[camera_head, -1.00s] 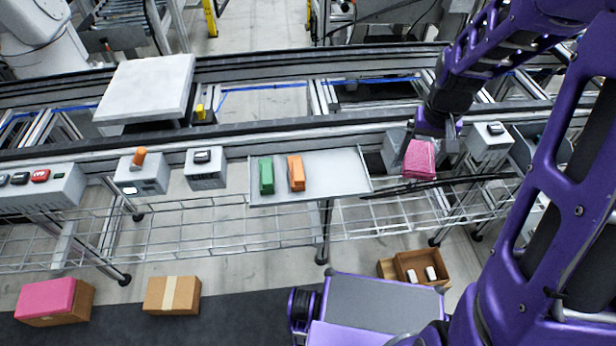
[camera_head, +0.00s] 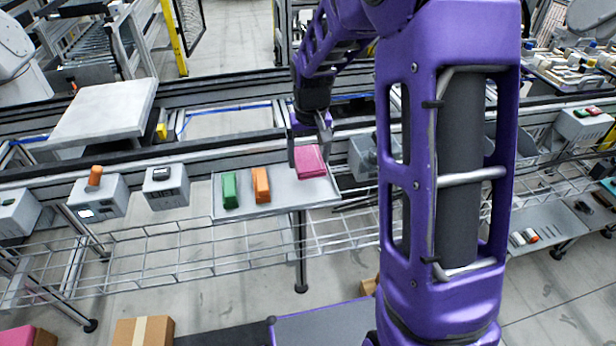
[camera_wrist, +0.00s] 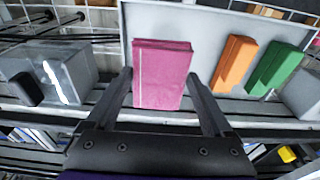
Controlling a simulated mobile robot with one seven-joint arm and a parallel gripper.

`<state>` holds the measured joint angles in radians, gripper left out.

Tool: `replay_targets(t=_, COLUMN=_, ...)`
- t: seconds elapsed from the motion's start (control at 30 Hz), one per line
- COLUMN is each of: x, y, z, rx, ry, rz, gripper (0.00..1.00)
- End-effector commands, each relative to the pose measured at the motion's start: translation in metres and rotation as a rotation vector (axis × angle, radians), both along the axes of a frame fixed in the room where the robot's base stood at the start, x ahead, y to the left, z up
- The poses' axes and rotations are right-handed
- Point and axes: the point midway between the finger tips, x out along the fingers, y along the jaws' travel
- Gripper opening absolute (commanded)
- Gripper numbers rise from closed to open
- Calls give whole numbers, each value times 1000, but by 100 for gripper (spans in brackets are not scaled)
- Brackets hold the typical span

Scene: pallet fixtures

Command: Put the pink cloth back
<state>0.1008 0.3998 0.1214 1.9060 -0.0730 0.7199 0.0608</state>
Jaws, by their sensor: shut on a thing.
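The pink cloth (camera_head: 311,162) is a folded block between the two fingers of my gripper (camera_head: 310,140), which is shut on it. The cloth is at the right end of a shallow grey tray (camera_head: 285,190). I cannot tell whether it touches the tray floor. In the wrist view the cloth (camera_wrist: 162,72) sits between the fingertips (camera_wrist: 160,80), with the tray (camera_wrist: 205,25) behind it. A green block (camera_head: 230,190) and an orange block (camera_head: 261,185) lie side by side in the tray, left of the cloth and apart from it.
Grey control boxes (camera_head: 166,188) stand left of the tray, one with an orange knob (camera_head: 95,176). Another grey box (camera_head: 362,158) is just right of the tray. Conveyor rails run behind. A wire mesh shelf (camera_head: 180,250) lies below. Cardboard boxes (camera_head: 143,331) are on the floor.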

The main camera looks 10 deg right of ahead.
Motion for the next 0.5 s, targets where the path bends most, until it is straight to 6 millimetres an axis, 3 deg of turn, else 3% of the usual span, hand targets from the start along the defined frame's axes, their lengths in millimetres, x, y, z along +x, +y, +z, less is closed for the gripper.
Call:
replay_targets(t=0.4, x=-1, y=0, z=-47, rx=0, ry=2, rz=1, gripper=34)
replay_targets(t=0.5, x=0, y=0, z=-50, rx=0, ry=-1, rz=1, gripper=34)
